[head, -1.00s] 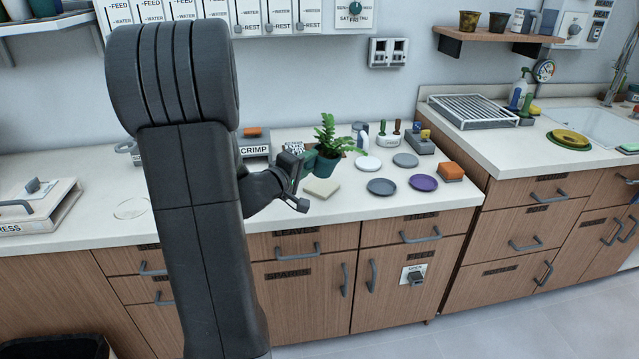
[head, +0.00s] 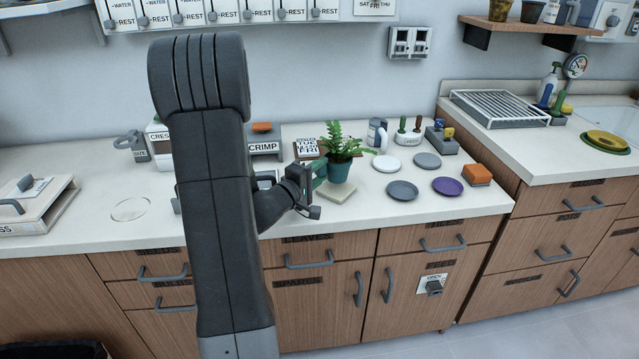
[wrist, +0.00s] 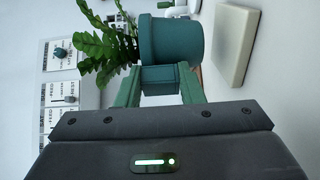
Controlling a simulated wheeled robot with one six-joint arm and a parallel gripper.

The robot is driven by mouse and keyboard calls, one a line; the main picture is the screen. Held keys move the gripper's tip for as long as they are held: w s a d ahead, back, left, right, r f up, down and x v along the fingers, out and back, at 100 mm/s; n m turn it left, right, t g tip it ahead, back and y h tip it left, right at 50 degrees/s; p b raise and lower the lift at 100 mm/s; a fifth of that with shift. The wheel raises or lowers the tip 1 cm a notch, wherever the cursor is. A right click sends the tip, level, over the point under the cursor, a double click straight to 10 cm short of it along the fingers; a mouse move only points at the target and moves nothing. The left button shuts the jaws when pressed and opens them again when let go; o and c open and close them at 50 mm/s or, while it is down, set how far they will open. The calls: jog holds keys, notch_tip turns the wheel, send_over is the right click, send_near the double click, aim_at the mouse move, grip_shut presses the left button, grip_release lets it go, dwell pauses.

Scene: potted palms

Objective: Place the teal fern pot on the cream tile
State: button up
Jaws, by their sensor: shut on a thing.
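In the wrist view, the green fingers (wrist: 160,88) close on a teal block-like part of the pot (wrist: 171,40). The cream tile (wrist: 236,42) lies to the right there, with a gap between it and the pot. The pot looks slightly above the tile; the fern is partly cut off.
An orange block (head: 478,175) stands farther right. A day sign (head: 307,149) and the CRIMP box (head: 263,147) stand behind. Bare counter (head: 110,190) lies left.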

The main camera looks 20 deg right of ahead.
jog(key=shift+f, duration=1.35)
jog(key=shift+f+b, duration=0.15)
jog(key=shift+b, duration=0.15)
jog(key=o, duration=1.1)
jog(key=p+v, duration=0.1)
jog(key=v, duration=1.1)
